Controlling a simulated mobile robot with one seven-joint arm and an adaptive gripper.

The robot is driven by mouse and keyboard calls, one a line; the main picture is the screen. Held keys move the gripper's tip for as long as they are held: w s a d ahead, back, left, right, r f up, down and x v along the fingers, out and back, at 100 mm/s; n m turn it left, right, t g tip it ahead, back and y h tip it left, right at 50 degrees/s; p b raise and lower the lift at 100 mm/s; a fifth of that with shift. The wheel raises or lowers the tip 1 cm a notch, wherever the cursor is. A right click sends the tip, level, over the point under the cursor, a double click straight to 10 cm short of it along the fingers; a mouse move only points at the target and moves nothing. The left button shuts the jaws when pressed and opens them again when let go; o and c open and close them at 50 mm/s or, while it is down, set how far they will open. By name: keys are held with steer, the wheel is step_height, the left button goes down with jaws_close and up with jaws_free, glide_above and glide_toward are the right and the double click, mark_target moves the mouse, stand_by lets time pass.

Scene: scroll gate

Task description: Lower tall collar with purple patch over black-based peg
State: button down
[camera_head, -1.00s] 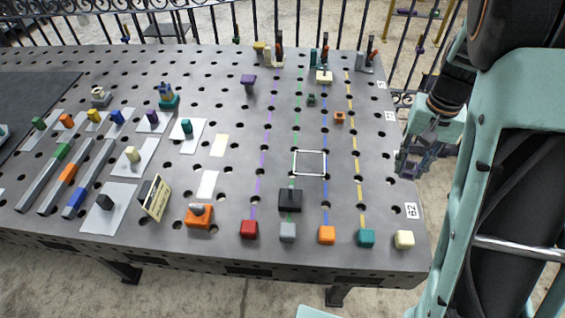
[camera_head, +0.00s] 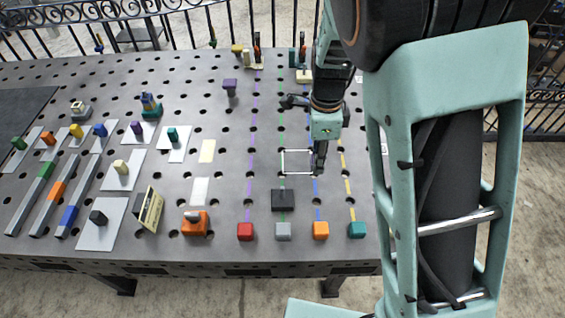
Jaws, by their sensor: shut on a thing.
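My gripper (camera_head: 320,157) points down over the right part of the table, beside the white square outline. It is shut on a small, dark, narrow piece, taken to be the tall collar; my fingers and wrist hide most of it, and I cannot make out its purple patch. The black base (camera_head: 282,199) sits to the lower left of my gripper, in line with the green stripe. Any peg on it is too dark to tell apart. The gripper is apart from this base.
Red (camera_head: 245,231), grey (camera_head: 283,231), orange (camera_head: 321,230) and teal (camera_head: 357,230) blocks line the front edge. An orange-based peg (camera_head: 195,223) and a cream panel (camera_head: 150,211) stand to the left. A purple-topped post (camera_head: 230,86) stands further back. The white outline (camera_head: 283,163) is empty.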

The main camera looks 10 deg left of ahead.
mark_target(283, 188)
steer(key=s+a+m, duration=0.1)
steer(key=a+m, duration=0.1)
steer(key=s+a+m+p, duration=0.1)
steer(key=a+m, duration=0.2)
steer(key=s+a+m, duration=0.1)
steer(key=a+m, duration=0.2)
steer(key=shift+s+f, duration=0.35)
steer(key=shift+s, duration=0.05)
step_height(283, 188, down, 5)
steer(key=b, duration=0.4)
steer(key=shift+a+b, duration=0.1)
steer(key=shift+b, duration=0.2)
steer(key=shift+f+b, duration=0.65)
steer(key=shift+f, duration=1)
stand_by(0.4)
steer(key=c, duration=1.5)
jaws_free()
steer(key=shift+r, duration=0.1)
